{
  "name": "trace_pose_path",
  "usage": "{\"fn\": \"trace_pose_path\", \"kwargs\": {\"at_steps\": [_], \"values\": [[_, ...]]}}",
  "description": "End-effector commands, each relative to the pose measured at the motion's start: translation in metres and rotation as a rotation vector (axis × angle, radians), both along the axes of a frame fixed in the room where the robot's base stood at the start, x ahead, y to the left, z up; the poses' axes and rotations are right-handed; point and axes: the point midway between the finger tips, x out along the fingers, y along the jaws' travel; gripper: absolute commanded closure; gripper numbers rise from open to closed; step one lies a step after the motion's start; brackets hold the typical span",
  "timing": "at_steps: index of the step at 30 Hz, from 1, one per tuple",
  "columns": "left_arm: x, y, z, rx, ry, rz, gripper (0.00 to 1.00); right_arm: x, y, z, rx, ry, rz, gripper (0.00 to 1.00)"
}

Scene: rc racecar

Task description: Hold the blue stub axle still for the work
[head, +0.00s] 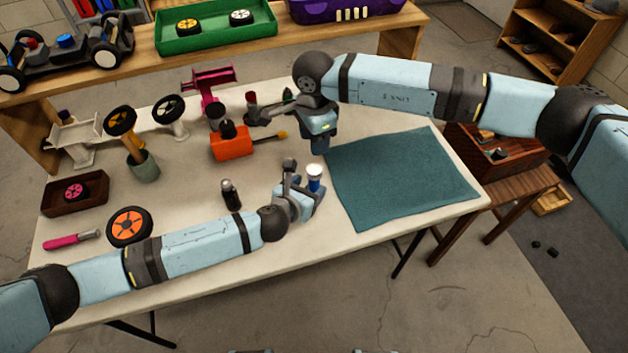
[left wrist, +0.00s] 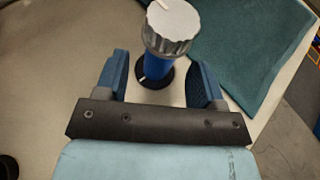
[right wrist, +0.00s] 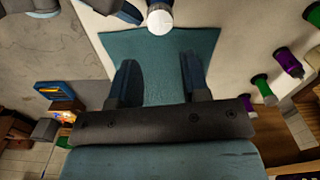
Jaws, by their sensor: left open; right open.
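The blue stub axle (head: 315,181) stands upright on the table beside the teal mat's left edge, with a pale top. In the left wrist view the axle (left wrist: 168,30) has a grey ribbed cap, a blue shaft and a dark round base. My left gripper (left wrist: 160,82) is open, its fingers on either side of the shaft with gaps visible. In the head view my left gripper (head: 305,200) is low beside the axle. My right gripper (head: 320,146) is open and empty above the mat's upper left corner. The axle's pale top (right wrist: 160,21) shows beyond its fingers (right wrist: 158,75).
The teal mat (head: 400,180) is bare. A dark bottle (head: 231,195), an orange block-shaped tool (head: 232,143), an orange-hubbed wheel (head: 129,226) and a pink-handled tool (head: 72,239) are on the table. A green tray (head: 215,39) stands on the back shelf.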

Motion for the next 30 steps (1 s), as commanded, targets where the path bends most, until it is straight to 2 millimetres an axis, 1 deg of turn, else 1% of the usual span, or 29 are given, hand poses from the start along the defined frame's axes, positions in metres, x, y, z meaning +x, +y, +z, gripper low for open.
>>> {"fn": "trace_pose_path", "kwargs": {"at_steps": [1,3,7,11,18,19,20,21,23,24,26,27,30], "values": [[0.007,-0.004,-0.003,0.000,0.000,0.001,0.37,0.000,0.000,0.000,0.000,0.000,0.000,0.57],[0.014,-0.008,-0.007,0.000,0.000,0.001,0.37,0.000,0.000,0.000,0.001,0.000,0.000,0.57],[0.023,-0.013,-0.011,0.000,0.000,0.001,0.37,0.000,0.000,0.000,0.001,0.000,0.000,0.57],[0.027,-0.015,-0.013,0.000,0.000,0.001,0.37,0.000,0.000,0.000,0.001,0.000,0.000,0.57],[0.028,-0.015,-0.013,0.000,0.000,0.000,0.37,0.000,0.000,0.000,0.001,0.000,0.000,0.57],[0.028,-0.015,-0.013,0.000,0.000,0.000,0.42,0.000,0.000,0.000,0.001,0.000,0.000,0.57],[0.028,-0.015,-0.013,0.000,0.000,0.000,0.49,0.000,0.000,0.000,0.001,0.000,0.000,0.57],[0.028,-0.015,-0.013,0.001,0.000,0.000,0.58,0.000,0.000,0.000,0.001,0.000,0.000,0.57],[0.028,-0.015,-0.013,0.001,0.000,0.000,0.72,0.000,0.000,0.000,0.001,0.000,0.000,0.57],[0.028,-0.015,-0.013,0.001,0.000,0.000,0.81,0.000,0.000,0.000,0.001,0.000,0.000,0.57],[0.027,-0.015,-0.013,0.001,0.000,0.000,0.93,0.000,0.000,0.000,0.001,0.000,0.000,0.57],[0.027,-0.015,-0.013,0.001,0.000,0.000,0.93,0.000,0.000,0.000,0.001,0.000,0.000,0.55],[0.027,-0.015,-0.013,0.001,0.000,0.000,0.93,0.001,-0.001,0.000,0.013,0.011,0.002,0.35]]}}
